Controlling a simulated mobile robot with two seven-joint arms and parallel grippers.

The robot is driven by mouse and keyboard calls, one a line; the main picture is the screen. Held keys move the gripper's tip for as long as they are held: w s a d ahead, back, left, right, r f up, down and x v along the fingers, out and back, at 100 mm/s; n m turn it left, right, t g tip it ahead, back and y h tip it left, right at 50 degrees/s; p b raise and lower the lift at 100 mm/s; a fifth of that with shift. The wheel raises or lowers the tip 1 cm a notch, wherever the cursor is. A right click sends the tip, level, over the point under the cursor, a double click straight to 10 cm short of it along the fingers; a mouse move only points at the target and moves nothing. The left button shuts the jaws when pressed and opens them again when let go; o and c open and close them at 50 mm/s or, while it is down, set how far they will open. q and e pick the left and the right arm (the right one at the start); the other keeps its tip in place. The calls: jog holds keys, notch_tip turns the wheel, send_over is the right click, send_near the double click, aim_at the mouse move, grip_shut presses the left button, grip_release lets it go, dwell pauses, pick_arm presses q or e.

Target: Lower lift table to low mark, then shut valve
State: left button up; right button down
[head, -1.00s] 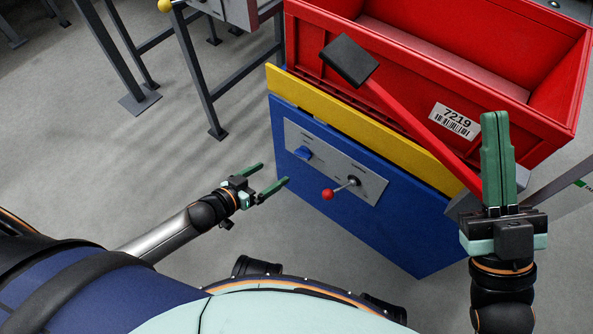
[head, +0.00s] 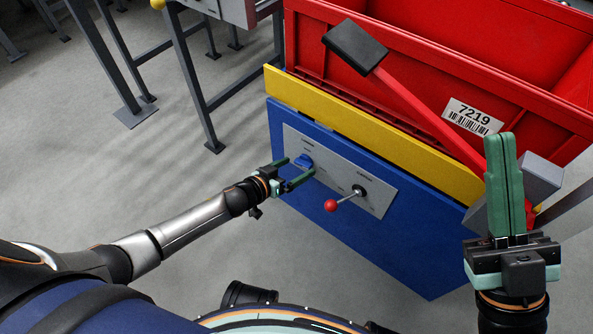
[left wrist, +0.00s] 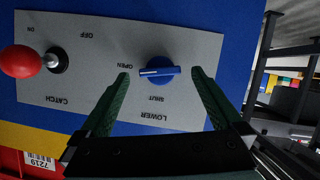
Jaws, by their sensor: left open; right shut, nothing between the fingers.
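The lift table has a blue base (head: 350,235) and a yellow top (head: 370,140). Its grey panel (head: 330,172) carries the blue valve knob (head: 302,161), marked LOWER. In the left wrist view the valve knob (left wrist: 160,73) has its white line towards OPEN. My left gripper (head: 298,168) is open, with its fingers either side of the knob; I cannot tell whether they touch it. The red-ball catch lever (head: 331,205) sticks out beside it. My right gripper (head: 503,140) is shut and empty, upright in front of the table's right end. I make out no low mark.
A red crate (head: 400,60) labelled 7219 stands on the yellow top. A red bar (head: 415,110) with a black pad (head: 355,46) slants across its front. A grey-legged stand (head: 190,85) is at the back left. The floor (head: 190,260) left of the table is clear.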

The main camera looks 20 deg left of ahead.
pick_arm(q)
jog(key=shift+w+d+f, duration=0.2)
jog(key=shift+w, duration=0.25)
jog(key=c, duration=1.4)
